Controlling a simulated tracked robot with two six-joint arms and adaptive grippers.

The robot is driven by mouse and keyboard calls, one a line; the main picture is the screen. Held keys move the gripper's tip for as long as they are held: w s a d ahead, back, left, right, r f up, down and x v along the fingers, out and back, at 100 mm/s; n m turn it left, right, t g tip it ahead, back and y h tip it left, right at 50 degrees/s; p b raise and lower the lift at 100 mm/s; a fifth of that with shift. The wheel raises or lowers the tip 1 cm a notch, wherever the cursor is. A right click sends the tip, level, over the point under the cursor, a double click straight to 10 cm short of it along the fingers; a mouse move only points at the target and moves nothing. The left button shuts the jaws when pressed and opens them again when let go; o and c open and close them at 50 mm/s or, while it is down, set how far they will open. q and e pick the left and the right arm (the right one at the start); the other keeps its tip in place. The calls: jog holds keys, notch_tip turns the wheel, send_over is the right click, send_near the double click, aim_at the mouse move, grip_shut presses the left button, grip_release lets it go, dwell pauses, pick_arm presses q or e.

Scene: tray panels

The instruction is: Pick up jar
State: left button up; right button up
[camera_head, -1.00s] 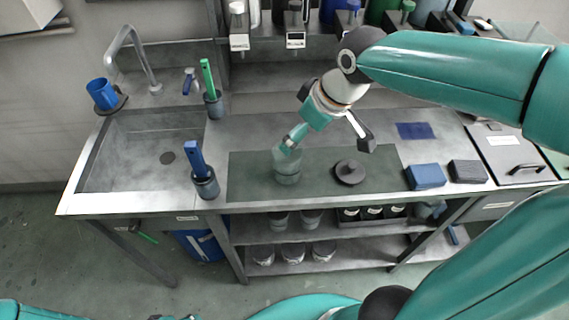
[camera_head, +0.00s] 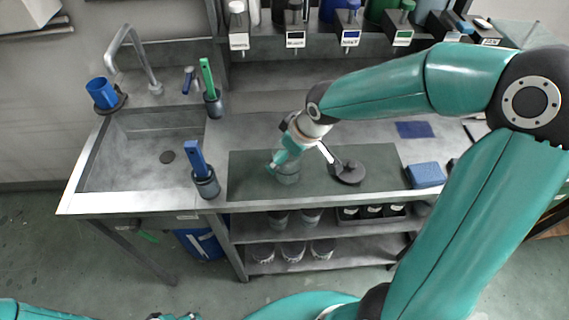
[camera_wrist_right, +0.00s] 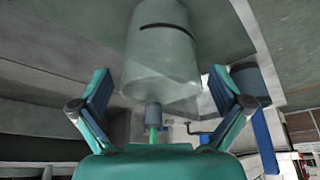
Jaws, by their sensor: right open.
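The clear, greenish jar (camera_head: 288,176) stands on the dark mat (camera_head: 245,185) on the bench. It also shows large in the right wrist view (camera_wrist_right: 162,55), ahead of and between the fingers. My right gripper (camera_head: 302,163) is open, with its fingers spread at the jar; I cannot tell whether either finger touches it. The fingers (camera_wrist_right: 160,88) show on both sides in the right wrist view.
A sink (camera_head: 140,160) is at the left. A holder with a blue-handled brush (camera_head: 205,184) stands left of the mat, and a green-handled one (camera_head: 213,104) behind. A blue sponge (camera_head: 426,175) lies at the right. Several dispensers line the back, and jars stand on the shelf below.

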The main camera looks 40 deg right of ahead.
jog(key=shift+c, duration=0.3)
jog(key=shift+r, duration=0.1)
jog(key=c, duration=1.4)
jog(key=shift+o, duration=0.2)
jog(key=shift+r, duration=0.1)
